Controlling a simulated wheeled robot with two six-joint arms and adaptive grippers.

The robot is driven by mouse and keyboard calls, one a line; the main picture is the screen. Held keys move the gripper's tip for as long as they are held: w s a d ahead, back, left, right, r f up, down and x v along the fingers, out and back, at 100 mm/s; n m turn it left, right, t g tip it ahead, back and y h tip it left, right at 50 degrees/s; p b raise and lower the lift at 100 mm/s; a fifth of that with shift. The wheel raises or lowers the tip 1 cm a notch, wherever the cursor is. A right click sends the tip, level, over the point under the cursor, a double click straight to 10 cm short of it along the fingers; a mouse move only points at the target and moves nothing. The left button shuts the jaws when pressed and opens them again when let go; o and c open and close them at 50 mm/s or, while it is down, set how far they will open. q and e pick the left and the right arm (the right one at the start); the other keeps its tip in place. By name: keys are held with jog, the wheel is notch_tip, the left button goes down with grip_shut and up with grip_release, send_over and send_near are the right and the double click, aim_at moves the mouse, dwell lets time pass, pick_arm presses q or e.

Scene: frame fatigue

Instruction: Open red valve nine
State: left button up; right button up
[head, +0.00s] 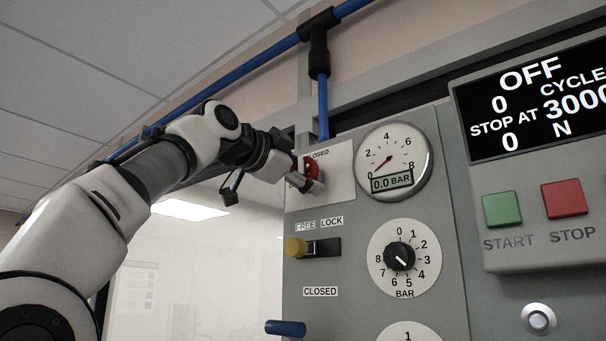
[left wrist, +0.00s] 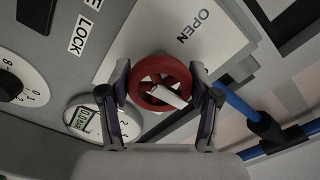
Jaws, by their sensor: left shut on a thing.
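The red valve (head: 311,168) is a small handwheel on a white plate at the top left of the grey panel. In the left wrist view the red valve (left wrist: 160,82) shows as a round wheel with a white pointer across it, and the word OPEN is on the plate beside it. My left gripper (head: 310,183) is at the valve, and in the left wrist view its two fingers (left wrist: 163,88) are on either side of the wheel, shut on its rim. In the head view part of the wheel and plate lettering is hidden by the gripper. My right gripper is not in view.
A gauge (head: 393,162) reading 0.0 BAR is right of the valve. Below are a yellow-tipped lock lever (head: 297,247), a black BAR dial (head: 399,256) and a blue handle (head: 286,328). A box with a display (head: 540,97) stands out at right. A blue pipe (head: 323,105) runs above.

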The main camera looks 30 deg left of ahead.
pick_arm(q)
jog(key=shift+r, duration=0.15)
jog(key=n, duration=0.3)
jog(key=shift+s+r+n, duration=0.1)
jog(key=shift+n, duration=0.2)
jog(key=n, duration=1.4)
dwell(0.4)
jog(key=o, duration=1.1)
jog(key=shift+o, duration=0.2)
